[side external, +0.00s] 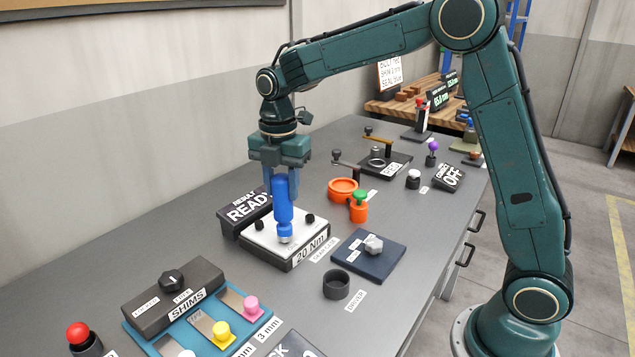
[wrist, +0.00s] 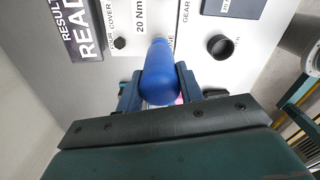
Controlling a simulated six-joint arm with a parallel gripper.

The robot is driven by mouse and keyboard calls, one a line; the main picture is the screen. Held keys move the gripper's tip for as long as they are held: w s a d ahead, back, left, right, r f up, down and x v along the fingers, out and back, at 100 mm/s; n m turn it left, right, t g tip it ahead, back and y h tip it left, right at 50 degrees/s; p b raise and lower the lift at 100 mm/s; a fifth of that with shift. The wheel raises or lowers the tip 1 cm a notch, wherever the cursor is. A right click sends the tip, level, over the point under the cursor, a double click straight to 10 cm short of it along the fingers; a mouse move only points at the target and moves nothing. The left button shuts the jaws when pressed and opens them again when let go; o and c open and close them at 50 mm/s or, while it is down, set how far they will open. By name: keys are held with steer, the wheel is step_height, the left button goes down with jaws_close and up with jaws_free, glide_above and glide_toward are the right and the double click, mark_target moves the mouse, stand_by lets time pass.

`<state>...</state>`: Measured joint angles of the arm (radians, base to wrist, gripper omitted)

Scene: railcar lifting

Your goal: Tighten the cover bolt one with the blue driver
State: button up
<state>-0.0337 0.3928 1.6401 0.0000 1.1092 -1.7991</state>
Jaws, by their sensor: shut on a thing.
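The blue driver (side external: 283,203) stands upright in my gripper (side external: 280,183), which is shut on its handle. The driver's lower end is at the front part of the white-topped cover box (side external: 257,236) marked 20 Nm. Whether the tip is seated on a bolt is hidden by the driver.
A black display reading READY (side external: 246,211) stands behind the cover box. The empty dark driver holder (side external: 336,285) and a navy mat with a grey nut-like part (side external: 373,245) lie to the right. The blue shims tray (side external: 200,320) is in front. An orange dish (side external: 343,190) stands behind.

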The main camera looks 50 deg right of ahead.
steer(key=shift+f, duration=0.5)
stand_by(2.0)
steer(key=shift+r, duration=2.5)
